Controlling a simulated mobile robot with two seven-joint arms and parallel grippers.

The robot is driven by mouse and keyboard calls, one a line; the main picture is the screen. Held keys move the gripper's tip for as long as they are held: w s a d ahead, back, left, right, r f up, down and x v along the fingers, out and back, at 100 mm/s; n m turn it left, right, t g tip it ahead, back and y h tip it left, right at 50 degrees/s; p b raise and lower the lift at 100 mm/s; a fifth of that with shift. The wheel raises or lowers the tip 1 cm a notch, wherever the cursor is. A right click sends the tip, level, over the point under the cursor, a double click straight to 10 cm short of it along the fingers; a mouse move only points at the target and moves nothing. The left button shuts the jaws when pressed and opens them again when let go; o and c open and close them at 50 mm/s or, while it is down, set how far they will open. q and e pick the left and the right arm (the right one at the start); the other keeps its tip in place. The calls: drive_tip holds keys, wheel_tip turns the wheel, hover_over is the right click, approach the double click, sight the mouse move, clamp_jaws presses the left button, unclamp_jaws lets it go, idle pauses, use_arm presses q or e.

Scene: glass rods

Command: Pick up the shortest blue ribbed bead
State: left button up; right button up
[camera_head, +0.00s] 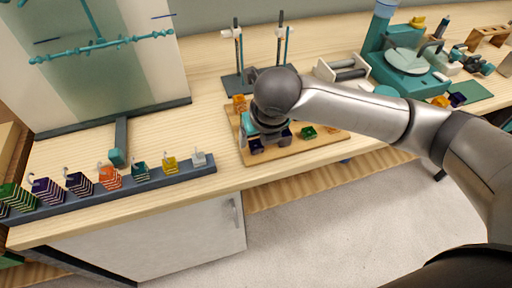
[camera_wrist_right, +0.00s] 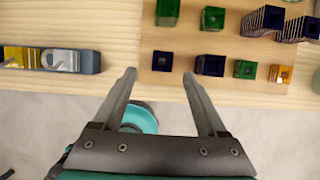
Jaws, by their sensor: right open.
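My right gripper (camera_wrist_right: 159,74) is open, with its fingertips apart just in front of a dark blue bead (camera_wrist_right: 162,61) at the board's front left corner. Nothing is between its fingers. In the head view this bead (camera_head: 256,146) sits beside my right gripper (camera_head: 268,138), which partly hides the board. A second dark blue bead (camera_wrist_right: 210,65) stands just to its right. Two taller blue ribbed beads, one (camera_wrist_right: 262,20) and another (camera_wrist_right: 300,28), stand in the back row. The front beads' ribs and exact heights are hard to tell from above. My left gripper is not in view.
Green beads, one in the front row (camera_wrist_right: 245,69), and an orange bead (camera_wrist_right: 280,74) share the wooden board (camera_head: 325,142). A dark rack (camera_head: 205,168) of hooked weights lies left. Two stands (camera_head: 238,60) are behind, and a teal device (camera_head: 380,60) is back right.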

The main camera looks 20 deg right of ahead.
sight(256, 145)
drive_tip(key=b+x, duration=0.1)
drive_tip(key=x, duration=0.4)
drive_tip(key=shift+w+d+b, duration=0.15)
drive_tip(key=shift+d+b, duration=0.05)
drive_tip(key=shift+b, duration=0.2)
clamp_jaws()
